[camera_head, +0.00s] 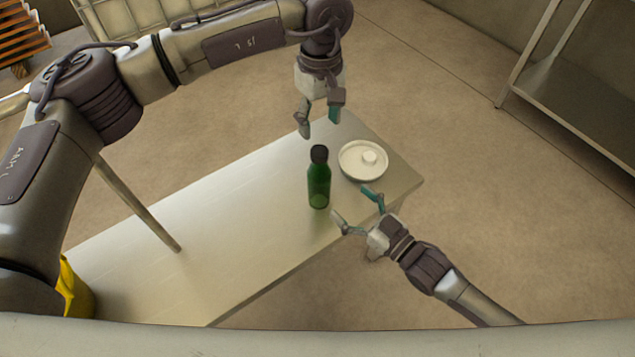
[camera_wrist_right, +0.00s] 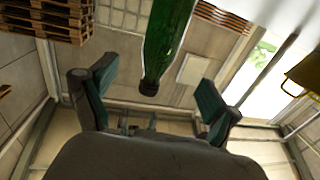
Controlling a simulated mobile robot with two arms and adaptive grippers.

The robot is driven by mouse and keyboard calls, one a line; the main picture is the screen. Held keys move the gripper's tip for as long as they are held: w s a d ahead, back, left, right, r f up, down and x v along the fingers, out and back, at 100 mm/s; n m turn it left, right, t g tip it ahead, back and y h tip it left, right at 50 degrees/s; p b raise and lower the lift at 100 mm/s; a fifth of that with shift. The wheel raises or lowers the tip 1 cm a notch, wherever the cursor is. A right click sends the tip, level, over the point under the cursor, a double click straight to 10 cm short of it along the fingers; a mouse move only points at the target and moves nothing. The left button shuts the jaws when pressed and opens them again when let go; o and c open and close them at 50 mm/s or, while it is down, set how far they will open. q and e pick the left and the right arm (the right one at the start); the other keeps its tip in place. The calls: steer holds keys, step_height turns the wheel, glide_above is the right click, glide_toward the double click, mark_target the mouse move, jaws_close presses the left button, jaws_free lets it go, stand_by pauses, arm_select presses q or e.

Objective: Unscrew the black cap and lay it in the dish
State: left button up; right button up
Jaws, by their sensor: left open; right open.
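A green bottle (camera_head: 319,187) stands upright on the table, with its black cap (camera_head: 319,153) on top. In the right wrist view the bottle (camera_wrist_right: 168,38) appears upside down, and its cap (camera_wrist_right: 148,88) shows between my right fingers in the picture. A round white dish (camera_head: 347,171) lies right of the bottle, with a small pale round piece in its middle. My left gripper (camera_head: 320,126) is open and empty, just above the cap in the picture, fingers pointing down. My right gripper (camera_head: 351,201) is open and empty, to the lower right of the bottle, fingers pointing towards it.
The pale table (camera_head: 200,245) is clear left of the bottle. A yellow object (camera_head: 73,291) is at its lower left end, partly hidden by my left arm. A metal shelf (camera_head: 585,105) stands at the right, across open floor. Wooden pallets (camera_head: 20,38) show at the upper left.

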mark_target(328, 183)
steer(key=x, duration=1)
steer(key=shift+w+a, duration=0.1)
steer(key=shift+a, duration=0.05)
jaws_close()
